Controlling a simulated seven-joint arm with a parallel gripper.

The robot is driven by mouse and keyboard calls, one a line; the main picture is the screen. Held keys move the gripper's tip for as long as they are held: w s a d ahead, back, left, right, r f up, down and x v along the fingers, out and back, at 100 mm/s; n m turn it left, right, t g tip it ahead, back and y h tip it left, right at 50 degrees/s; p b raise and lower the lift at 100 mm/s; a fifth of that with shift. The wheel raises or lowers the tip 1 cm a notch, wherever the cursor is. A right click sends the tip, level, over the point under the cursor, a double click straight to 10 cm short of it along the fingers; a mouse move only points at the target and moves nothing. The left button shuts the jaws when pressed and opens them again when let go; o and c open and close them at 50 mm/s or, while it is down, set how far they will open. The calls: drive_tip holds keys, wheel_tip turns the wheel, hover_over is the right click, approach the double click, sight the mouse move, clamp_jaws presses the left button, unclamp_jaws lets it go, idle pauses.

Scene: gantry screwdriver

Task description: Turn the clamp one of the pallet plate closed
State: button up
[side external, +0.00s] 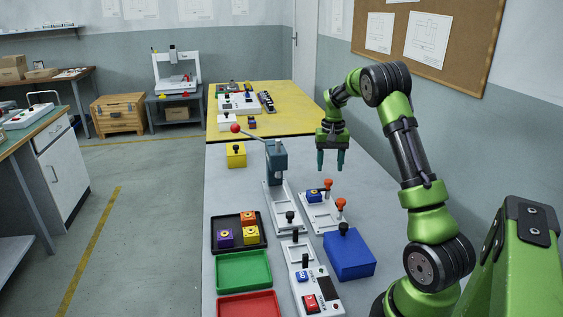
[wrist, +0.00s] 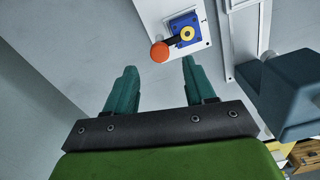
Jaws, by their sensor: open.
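The pallet plate (side external: 318,221) is a white plate on the grey bench, right of the lever press. A blue block (side external: 314,196) with a yellow ring sits on it. Two orange-knobbed clamps stand at its right side, one farther back (side external: 328,184) and one nearer (side external: 341,203); which is clamp one I cannot tell. My gripper (side external: 331,169) is open and empty, pointing down above and behind the plate. In the wrist view the plate (wrist: 203,13), blue block (wrist: 178,24) and one orange knob (wrist: 159,51) lie beyond my open fingertips (wrist: 159,66), apart from them.
The lever press (side external: 276,163) with its red-balled handle stands left of my gripper. A blue box (side external: 349,255) and a switch box (side external: 316,293) are nearer. A black tray (side external: 239,247), green tray (side external: 243,272) and red tray (side external: 249,306) line the left. Bench behind the plate is clear.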

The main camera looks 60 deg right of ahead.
sight(328, 182)
wheel_tip(328, 182, up, 12)
idle(0.3)
drive_tip(key=shift+r, duration=0.1)
drive_tip(key=s+a+n+t, duration=0.3)
drive_tip(key=a+t, duration=0.1)
drive_tip(key=a, duration=1.8)
drive_tip(key=s+a+n+t+y, duration=0.1)
drive_tip(key=s+a+n, duration=0.1)
drive_tip(key=s+a, duration=0.2)
drive_tip(key=s+a+n+t+y, duration=0.1)
drive_tip(key=s+a, duration=0.3)
drive_tip(key=a, duration=0.7)
drive_tip(key=shift+s+r+n+t, duration=0.2)
drive_tip(key=shift+r+n+t, duration=0.15)
drive_tip(key=shift+n+t, duration=0.3)
